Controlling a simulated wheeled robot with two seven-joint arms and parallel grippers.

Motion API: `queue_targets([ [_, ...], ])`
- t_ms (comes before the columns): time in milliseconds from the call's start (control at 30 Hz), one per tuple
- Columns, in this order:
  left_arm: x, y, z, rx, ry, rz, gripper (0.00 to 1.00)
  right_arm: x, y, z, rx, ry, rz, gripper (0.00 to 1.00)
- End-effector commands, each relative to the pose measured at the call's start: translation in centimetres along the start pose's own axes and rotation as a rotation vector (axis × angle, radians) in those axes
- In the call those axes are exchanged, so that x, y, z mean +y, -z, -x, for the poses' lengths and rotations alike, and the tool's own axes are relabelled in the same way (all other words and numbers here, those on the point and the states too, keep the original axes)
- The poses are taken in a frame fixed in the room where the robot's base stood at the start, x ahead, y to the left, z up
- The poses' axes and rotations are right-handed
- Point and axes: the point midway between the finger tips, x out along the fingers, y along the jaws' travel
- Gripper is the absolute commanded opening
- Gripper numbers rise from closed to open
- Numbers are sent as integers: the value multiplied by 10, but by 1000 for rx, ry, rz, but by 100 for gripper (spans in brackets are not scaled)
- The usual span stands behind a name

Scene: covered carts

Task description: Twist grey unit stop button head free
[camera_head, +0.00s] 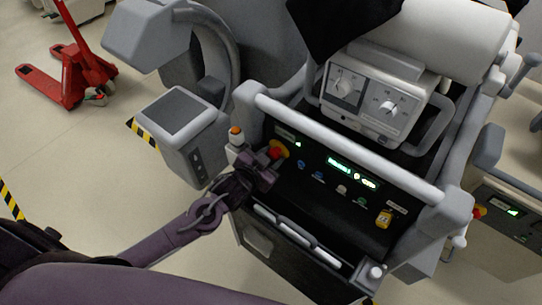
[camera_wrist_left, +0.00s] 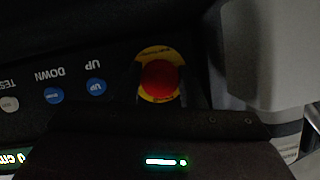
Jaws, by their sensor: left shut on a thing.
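The grey unit (camera_head: 340,150) stands in the middle of the head view with a dark sloping control panel. Its red stop button head (camera_head: 275,153) sits on a yellow round plate at the panel's left end. In the left wrist view the red head (camera_wrist_left: 159,79) shows from the front with the yellow plate (camera_wrist_left: 150,53) around it. My left gripper (camera_head: 268,166) is at the button, its jaws shut on the head; in the wrist view dark fingers stand at both sides of it. The gripper hides part of the button in the head view. My right gripper is not in view.
Blue buttons (camera_wrist_left: 95,87) and a green lit display (camera_head: 352,173) lie along the panel. A second unit (camera_head: 507,215) is at right. A red pallet jack (camera_head: 75,70) stands far left.

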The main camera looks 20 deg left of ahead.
Motion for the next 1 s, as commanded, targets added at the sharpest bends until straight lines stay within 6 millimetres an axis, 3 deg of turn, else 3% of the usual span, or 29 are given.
queue_targets([
  [367, 1, 1, 0, 0, 23, -59, 13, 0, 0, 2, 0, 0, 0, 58],
  [1000, 2, 0, 0, -1, 186, -451, 13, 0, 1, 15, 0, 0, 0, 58],
])
